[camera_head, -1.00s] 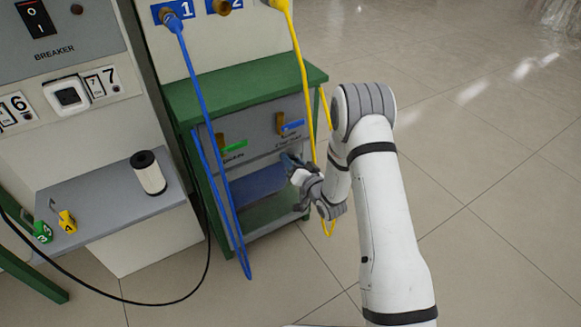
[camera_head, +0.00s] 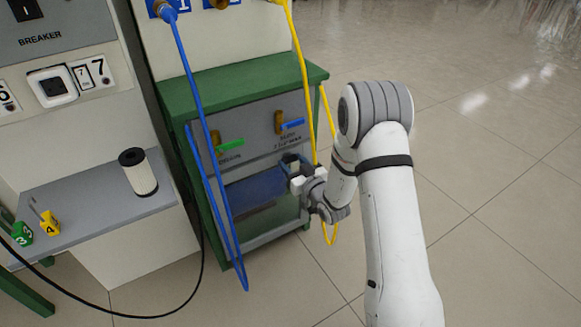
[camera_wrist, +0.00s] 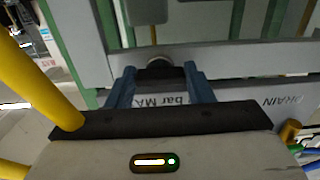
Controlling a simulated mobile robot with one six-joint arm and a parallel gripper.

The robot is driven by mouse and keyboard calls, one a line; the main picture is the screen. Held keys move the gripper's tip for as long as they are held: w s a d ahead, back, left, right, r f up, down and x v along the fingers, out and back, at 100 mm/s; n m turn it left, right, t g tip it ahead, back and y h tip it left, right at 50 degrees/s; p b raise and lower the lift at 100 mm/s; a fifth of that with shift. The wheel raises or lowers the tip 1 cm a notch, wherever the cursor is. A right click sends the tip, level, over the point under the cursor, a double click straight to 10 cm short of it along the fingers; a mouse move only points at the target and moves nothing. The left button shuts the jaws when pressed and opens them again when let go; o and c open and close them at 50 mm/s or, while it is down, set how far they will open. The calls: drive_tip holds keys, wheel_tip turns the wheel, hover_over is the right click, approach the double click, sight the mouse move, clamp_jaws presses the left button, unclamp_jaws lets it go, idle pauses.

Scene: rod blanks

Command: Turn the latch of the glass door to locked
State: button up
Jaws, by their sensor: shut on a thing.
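The glass door (camera_head: 252,192) is the bluish pane in a grey frame low in the green cabinet in the head view. My gripper (camera_head: 288,163) is at the upper right corner of the door, and its hand hides the latch there. In the wrist view my gripper (camera_wrist: 160,72) has its two blue fingers on either side of a small round grey latch (camera_wrist: 159,66) on the grey door frame (camera_wrist: 230,62). It is shut on the latch. How far the latch is turned cannot be told.
A yellow hose (camera_head: 304,80) hangs close by my gripper and crosses the left of the wrist view (camera_wrist: 45,80). A blue hose (camera_head: 190,90) hangs across the cabinet front. Green (camera_head: 231,145) and blue (camera_head: 292,124) valve handles sit above the door. The floor at right is clear.

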drive_tip(key=shift+w+r, duration=0.1)
drive_tip(key=shift+r, duration=0.25)
drive_tip(key=o, duration=1)
drive_tip(key=shift+f, duration=0.15)
drive_tip(key=p+v, duration=0.2)
drive_tip(key=v, duration=0.6)
